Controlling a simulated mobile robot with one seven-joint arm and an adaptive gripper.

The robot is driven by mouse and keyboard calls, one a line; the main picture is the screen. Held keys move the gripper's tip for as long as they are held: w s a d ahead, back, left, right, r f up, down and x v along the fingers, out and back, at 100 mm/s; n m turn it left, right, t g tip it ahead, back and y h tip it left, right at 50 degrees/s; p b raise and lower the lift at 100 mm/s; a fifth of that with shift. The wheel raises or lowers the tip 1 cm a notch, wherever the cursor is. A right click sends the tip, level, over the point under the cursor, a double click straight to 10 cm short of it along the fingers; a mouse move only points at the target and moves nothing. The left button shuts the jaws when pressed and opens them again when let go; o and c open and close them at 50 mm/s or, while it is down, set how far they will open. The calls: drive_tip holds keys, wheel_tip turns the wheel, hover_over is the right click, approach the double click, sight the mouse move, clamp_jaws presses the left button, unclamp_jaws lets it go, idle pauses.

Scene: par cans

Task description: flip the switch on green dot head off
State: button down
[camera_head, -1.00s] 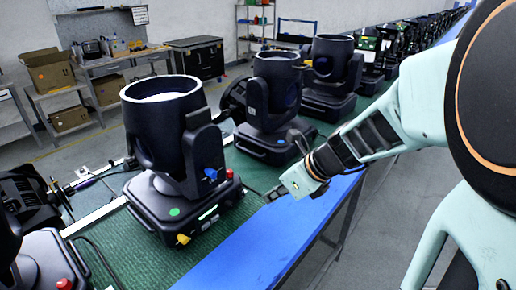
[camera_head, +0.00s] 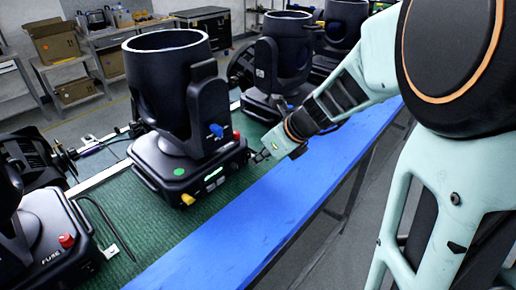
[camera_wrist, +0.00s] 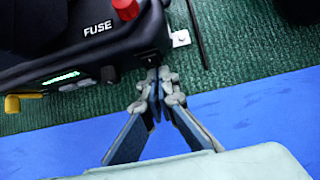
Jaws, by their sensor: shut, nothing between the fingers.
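The green dot head (camera_head: 170,85) is a black par can standing upright on a black base, with a green dot (camera_head: 178,171) on the base's top. Its base (camera_wrist: 75,40) fills the upper left of the wrist view, with a red knob (camera_wrist: 126,8), the word FUSE, a lit strip (camera_wrist: 62,77) and a yellow plug (camera_wrist: 12,103). I cannot make out the switch; the fingers may hide it. My gripper (camera_head: 262,156) is shut and empty at the base's right end. In the wrist view its fingertips (camera_wrist: 156,76) are at the base's lower right corner; I cannot tell whether they touch.
The green mat (camera_head: 115,205) and blue table edge (camera_head: 215,240) run along the front. Another head's base (camera_head: 55,235) with a red knob stands at the left. More par cans (camera_head: 282,45) stand behind to the right. A black cable (camera_wrist: 197,35) lies near the fingers.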

drive_tip(key=f+b, duration=0.1)
drive_tip(key=b, duration=0.2)
drive_tip(key=shift+w+a, duration=0.1)
drive_tip(key=shift+r+t+y, duration=0.3)
drive_tip(key=shift+r, duration=0.15)
drive_tip(key=shift+w+r+p, duration=0.1)
drive_tip(key=shift+r+p, duration=0.75)
drive_tip(key=shift+p, duration=0.25)
drive_tip(key=shift+a, duration=0.1)
drive_tip(key=shift+f, duration=0.1)
